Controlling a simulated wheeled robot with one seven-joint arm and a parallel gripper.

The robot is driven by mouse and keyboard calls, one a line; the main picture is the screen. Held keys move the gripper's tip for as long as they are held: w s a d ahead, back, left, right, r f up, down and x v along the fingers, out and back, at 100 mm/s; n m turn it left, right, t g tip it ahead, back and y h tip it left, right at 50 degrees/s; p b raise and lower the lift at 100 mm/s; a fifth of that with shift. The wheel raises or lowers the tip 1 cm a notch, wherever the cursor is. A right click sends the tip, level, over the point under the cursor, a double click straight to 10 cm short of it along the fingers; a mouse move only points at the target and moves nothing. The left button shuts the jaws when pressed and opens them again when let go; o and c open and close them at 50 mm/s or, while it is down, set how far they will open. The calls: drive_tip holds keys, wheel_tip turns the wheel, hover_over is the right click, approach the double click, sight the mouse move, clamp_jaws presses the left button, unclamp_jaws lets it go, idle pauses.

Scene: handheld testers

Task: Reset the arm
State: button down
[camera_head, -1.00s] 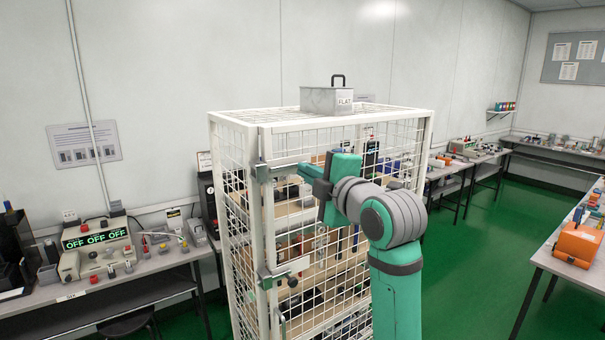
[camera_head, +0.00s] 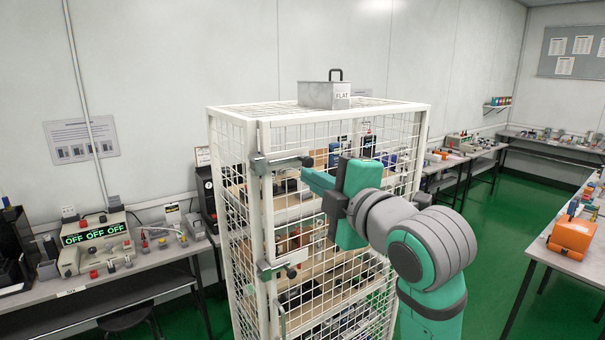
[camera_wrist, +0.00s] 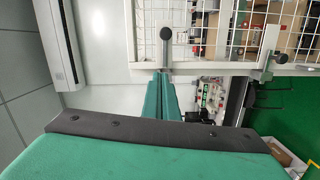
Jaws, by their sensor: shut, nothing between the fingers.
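My gripper (camera_head: 316,181) is in front of the upper part of a white wire cage (camera_head: 230,114), near the cage's upper latch (camera_head: 282,160). In the wrist view my gripper's fingers (camera_wrist: 165,77) are together and empty, with their tips close to the cage's white frame bar. Whether the tips touch the bar or latch is unclear. My arm hides part of the cage's right side.
A lower latch (camera_head: 283,264) sticks out from the cage front. Benches with testers stand left (camera_head: 160,265) and right (camera_head: 556,266). Green floor (camera_head: 490,240) is open at the right.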

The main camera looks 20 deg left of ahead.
drive_tip(key=w+d+f+m+t+h, duration=0.1)
drive_tip(key=w+d+f+m+t, duration=0.3)
drive_tip(key=f, duration=0.6)
drive_tip(key=d+f+m+h, duration=0.1)
drive_tip(key=f+m, duration=0.6)
drive_tip(key=f, duration=0.3)
drive_tip(key=s+d+f+m+t+h, duration=0.1)
drive_tip(key=s+d+f+m+h, duration=0.15)
drive_tip(key=f, duration=0.45)
drive_tip(key=s+d+f+m+h, duration=0.2)
drive_tip(key=f+m, duration=0.2)
drive_tip(key=f, duration=0.3)
drive_tip(key=s+d+f+m+t+h, duration=0.1)
drive_tip(key=s+d+f+m+h, duration=0.15)
drive_tip(key=f, duration=0.55)
drive_tip(key=s+d+f+m+g+h, duration=0.1)
drive_tip(key=s+d+f+m+h, duration=0.1)
drive_tip(key=s+f, duration=0.5)
drive_tip(key=s+d+f+m+h, duration=0.1)
drive_tip(key=s+d+f+m, duration=0.15)
drive_tip(key=s+f, duration=0.45)
drive_tip(key=s+d+r+m+g+h, duration=0.1)
drive_tip(key=s+d, duration=0.1)
drive_tip(key=s, duration=2.1)
drive_tip(key=shift+d+m, duration=0.2)
drive_tip(key=shift+m, duration=0.15)
